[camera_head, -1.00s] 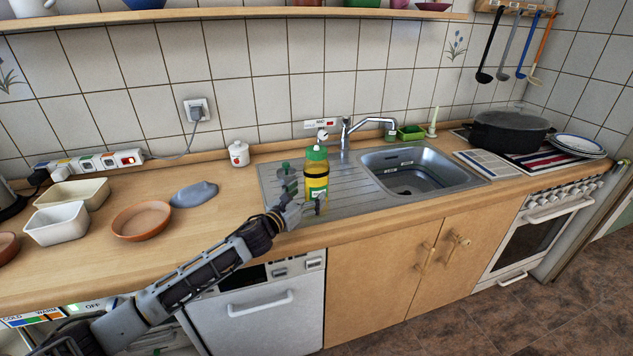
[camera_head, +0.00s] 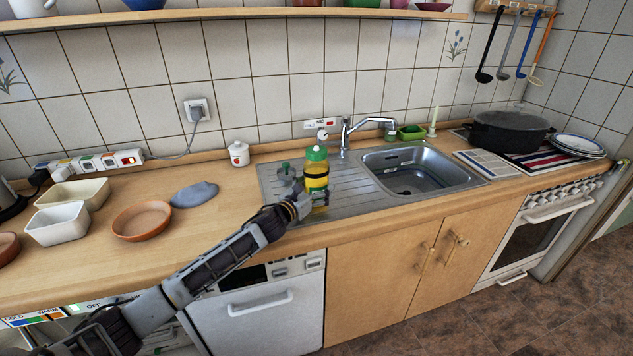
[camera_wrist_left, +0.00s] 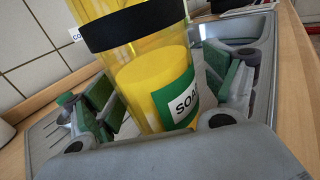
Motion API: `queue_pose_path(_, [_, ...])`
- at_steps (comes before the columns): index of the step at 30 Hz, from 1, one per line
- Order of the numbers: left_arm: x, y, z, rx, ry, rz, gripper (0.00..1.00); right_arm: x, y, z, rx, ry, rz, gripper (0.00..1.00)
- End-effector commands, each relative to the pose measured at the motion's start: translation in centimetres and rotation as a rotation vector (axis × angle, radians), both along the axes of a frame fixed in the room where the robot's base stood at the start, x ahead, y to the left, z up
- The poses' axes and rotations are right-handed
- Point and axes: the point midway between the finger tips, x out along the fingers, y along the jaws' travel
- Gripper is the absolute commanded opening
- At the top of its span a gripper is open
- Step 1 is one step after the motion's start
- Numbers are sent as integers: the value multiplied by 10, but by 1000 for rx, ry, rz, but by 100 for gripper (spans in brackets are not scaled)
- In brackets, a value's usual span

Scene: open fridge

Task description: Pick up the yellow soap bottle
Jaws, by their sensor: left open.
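The yellow soap bottle (camera_head: 317,175), with a green cap and a dark band, stands upright on the sink's ribbed drainboard (camera_head: 345,190). In the left wrist view the bottle (camera_wrist_left: 158,88) fills the middle, with its green and white label facing right. My left gripper (camera_head: 307,197) is at the near side of the bottle, low on its body. In the wrist view its two green-padded fingers (camera_wrist_left: 165,100) are open, one on each side of the bottle, with a gap visible on the left. The bottle's base is hidden by the gripper. My right gripper is not in view.
A small dark-knobbed object (camera_head: 287,172) stands just left of the bottle. The faucet (camera_head: 362,128) and sink basin (camera_head: 415,172) are behind and to the right. A grey cloth-like item (camera_head: 195,194), a brown bowl (camera_head: 142,221) and a white jar (camera_head: 239,153) are on the counter to the left.

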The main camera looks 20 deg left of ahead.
Motion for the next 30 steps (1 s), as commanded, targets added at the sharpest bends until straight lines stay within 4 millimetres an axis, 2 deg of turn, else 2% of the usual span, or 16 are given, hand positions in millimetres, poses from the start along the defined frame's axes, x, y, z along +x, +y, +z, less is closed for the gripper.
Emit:
queue_pose_path(13, [0,0,0,0,0,0,85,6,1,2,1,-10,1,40])
queue_pose_path(27, [0,0,0,0,0,0,25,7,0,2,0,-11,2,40])
queue_pose_path(30, [0,0,2,-1,-3,-1,23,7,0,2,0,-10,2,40])
